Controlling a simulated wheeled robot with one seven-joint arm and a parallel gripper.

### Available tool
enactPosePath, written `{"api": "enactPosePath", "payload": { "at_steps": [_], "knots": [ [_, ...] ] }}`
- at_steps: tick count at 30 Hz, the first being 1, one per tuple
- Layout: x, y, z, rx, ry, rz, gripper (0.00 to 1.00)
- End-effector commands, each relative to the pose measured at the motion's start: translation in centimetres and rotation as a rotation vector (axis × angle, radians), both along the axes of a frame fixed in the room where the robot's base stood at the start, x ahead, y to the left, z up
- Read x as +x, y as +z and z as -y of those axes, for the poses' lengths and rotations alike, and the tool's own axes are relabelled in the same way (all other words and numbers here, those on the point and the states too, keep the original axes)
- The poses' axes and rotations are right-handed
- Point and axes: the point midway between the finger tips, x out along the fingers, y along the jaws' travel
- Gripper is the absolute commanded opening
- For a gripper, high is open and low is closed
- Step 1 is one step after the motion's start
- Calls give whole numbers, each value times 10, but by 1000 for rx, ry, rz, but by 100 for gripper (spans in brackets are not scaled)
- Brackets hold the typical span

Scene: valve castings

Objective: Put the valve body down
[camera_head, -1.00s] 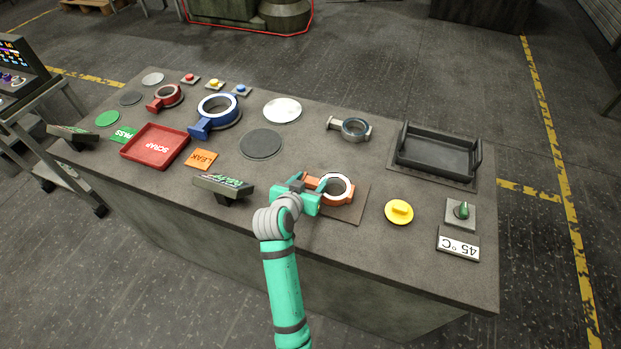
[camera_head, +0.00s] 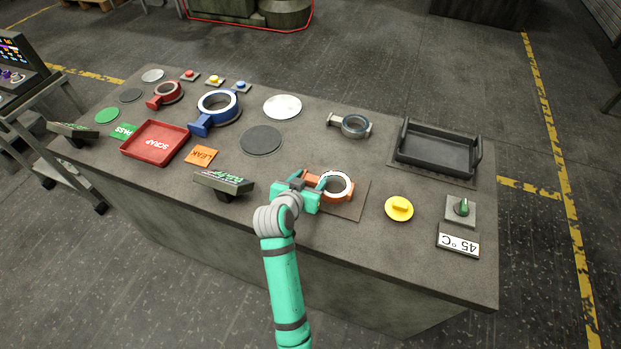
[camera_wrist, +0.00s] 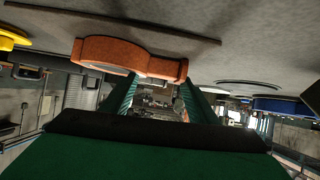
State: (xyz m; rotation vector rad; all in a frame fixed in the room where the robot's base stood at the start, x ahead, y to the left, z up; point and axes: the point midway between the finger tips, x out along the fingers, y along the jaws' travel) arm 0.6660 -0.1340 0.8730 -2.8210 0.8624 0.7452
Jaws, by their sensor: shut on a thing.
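An orange valve body (camera_head: 338,200) with a pale ring opening is at the front middle of the bench, at a brown square mat (camera_head: 350,211). My gripper (camera_head: 316,190) is shut on its left end. In the wrist view the orange valve body (camera_wrist: 128,56) sits between my fingers (camera_wrist: 158,95), close against the mat (camera_wrist: 115,20). I cannot tell whether it rests fully on the mat. A second valve body, grey and blue (camera_head: 354,126), lies farther back on the bench.
A black tray (camera_head: 400,165) stands at the right. A yellow knob (camera_head: 399,208), a green dial (camera_head: 463,207) and a 45 °C sign (camera_head: 458,244) are at the front right. A sign on a stand (camera_head: 223,182), an orange LEAK card (camera_head: 201,156) and a red SCRAP tray (camera_head: 183,149) are left.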

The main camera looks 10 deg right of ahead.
Motion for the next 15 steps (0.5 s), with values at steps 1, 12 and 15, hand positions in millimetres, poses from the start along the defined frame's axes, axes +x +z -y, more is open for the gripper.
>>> {"api": "enactPosePath", "payload": {
  "at_steps": [1, 12, 15],
  "knots": [
    [1, 3, 0, -4, 1, 7, 0],
    [-1, -3, 0, 2, -1, -5, 76],
    [-2, -2, -1, 1, -1, -4, 76]
  ]
}}
